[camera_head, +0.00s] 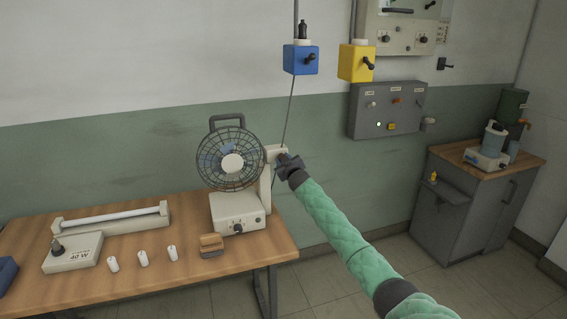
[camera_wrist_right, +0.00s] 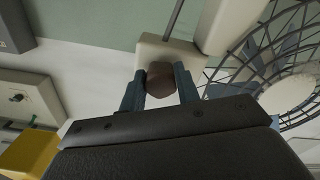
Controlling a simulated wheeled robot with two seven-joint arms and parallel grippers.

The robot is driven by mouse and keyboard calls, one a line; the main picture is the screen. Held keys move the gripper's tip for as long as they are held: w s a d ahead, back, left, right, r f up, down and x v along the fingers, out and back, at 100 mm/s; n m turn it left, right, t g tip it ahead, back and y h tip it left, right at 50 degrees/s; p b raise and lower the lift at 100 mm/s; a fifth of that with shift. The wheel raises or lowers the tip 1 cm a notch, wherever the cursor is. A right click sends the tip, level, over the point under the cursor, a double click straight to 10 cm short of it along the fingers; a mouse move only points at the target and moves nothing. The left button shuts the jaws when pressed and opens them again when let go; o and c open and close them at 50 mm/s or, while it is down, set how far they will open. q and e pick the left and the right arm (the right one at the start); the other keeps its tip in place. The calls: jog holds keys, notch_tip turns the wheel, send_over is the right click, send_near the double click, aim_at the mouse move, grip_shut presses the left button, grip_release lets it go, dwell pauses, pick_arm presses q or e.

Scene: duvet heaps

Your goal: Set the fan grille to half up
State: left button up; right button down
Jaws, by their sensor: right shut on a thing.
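The fan (camera_head: 232,163) stands at the right end of the wooden table, with a round wire grille around a pale hub and a cream base (camera_head: 238,212). The grille faces forward, and its tilt angle is hard to judge. A bracket at the grille's right side carries a dark brown knob (camera_wrist_right: 160,77). My right gripper (camera_head: 287,163) is at that bracket. In the right wrist view its two blue-grey fingers (camera_wrist_right: 160,90) stand either side of the knob and are shut on it. The grille (camera_wrist_right: 285,65) also shows at the right of that view. My left gripper is not in view.
The table (camera_head: 190,275) also bears a lamp tube fixture (camera_head: 110,220), a cream 40 W box (camera_head: 72,254), several small white pieces and a brown block (camera_head: 211,244). Blue (camera_head: 300,60) and yellow (camera_head: 356,63) switch boxes hang above. A grey cabinet (camera_head: 455,205) stands at right.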

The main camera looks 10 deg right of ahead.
dwell(0.4)
jog(key=shift+r, duration=0.35)
jog(key=shift+w+r, duration=0.1)
jog(key=shift+r, duration=0.3)
dwell(0.6)
jog(key=c, duration=1)
grip_release()
jog(key=shift+f, duration=0.25)
jog(key=shift+f, duration=0.1)
